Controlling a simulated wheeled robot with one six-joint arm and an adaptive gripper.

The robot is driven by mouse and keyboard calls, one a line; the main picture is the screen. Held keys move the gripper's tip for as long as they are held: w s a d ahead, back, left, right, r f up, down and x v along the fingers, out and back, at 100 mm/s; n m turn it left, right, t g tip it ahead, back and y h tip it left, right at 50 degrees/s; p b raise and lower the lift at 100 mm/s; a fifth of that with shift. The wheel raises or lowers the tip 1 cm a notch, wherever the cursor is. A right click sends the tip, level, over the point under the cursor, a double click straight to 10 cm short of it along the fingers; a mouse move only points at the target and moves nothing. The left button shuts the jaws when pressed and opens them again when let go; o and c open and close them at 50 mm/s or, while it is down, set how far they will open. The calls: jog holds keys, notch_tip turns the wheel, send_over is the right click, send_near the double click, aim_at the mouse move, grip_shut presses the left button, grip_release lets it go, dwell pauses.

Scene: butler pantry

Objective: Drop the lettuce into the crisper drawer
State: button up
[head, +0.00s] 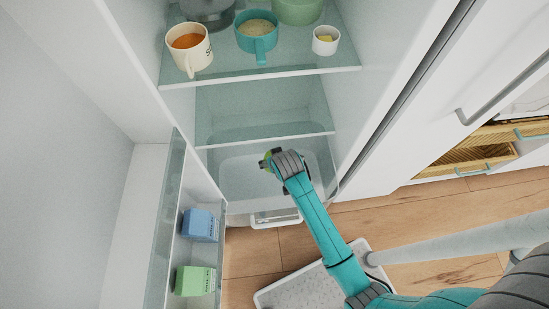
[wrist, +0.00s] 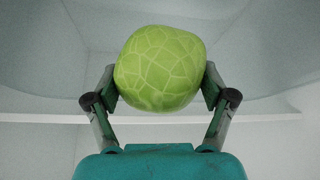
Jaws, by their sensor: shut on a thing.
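The lettuce (wrist: 160,68) is a round, light green head with pale veins. It sits between the two fingers of my gripper (wrist: 160,85), which is shut on it, in the wrist view.
A glass shelf (head: 280,73) above holds a cream mug (head: 189,48), a teal cup (head: 257,33), a small white cup (head: 326,40) and pots. The open fridge door at left carries a blue carton (head: 200,225) and a green carton (head: 195,281). A lower glass shelf edge (head: 265,139) lies behind my gripper.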

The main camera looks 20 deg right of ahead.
jog(key=o, duration=1.1)
jog(key=v, duration=1.2)
